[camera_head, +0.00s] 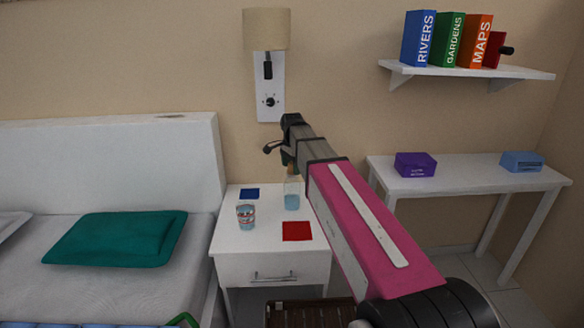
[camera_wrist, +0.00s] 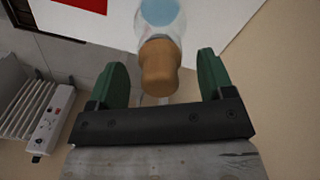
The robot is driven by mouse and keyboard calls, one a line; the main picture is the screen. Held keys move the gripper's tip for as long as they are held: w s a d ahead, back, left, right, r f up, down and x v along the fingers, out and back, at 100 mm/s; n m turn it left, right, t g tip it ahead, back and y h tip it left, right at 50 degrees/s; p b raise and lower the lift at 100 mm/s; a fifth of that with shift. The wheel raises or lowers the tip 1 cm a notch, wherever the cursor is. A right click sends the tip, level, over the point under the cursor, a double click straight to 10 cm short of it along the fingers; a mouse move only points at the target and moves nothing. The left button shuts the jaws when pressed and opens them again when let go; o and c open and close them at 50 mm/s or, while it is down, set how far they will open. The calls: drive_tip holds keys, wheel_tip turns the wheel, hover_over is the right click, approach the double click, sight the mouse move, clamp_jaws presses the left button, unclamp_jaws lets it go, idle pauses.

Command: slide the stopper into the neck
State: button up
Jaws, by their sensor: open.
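A clear bottle (camera_head: 292,196) with pale blue contents stands upright on the white nightstand (camera_head: 262,222). It also shows at the top of the wrist view (camera_wrist: 160,14). A tan stopper (camera_wrist: 159,68) sits at the bottle's mouth, in line with the neck; how deep it goes in I cannot tell. My gripper (camera_wrist: 162,64) is open, with one green finger on each side of the stopper and a gap on both sides. In the head view my arm reaches over the nightstand and mostly hides the stopper and the fingers.
A patterned glass (camera_head: 246,216) stands left of the bottle. A red square (camera_head: 298,231) and a blue square (camera_head: 250,193) lie flat on the nightstand. A wall lamp (camera_head: 267,40) hangs behind. The bed (camera_head: 110,165) is at left, a white table (camera_head: 470,180) at right.

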wheel_tip(320, 180, up, 10)
drive_tip(key=shift+r, duration=0.2)
idle(0.6)
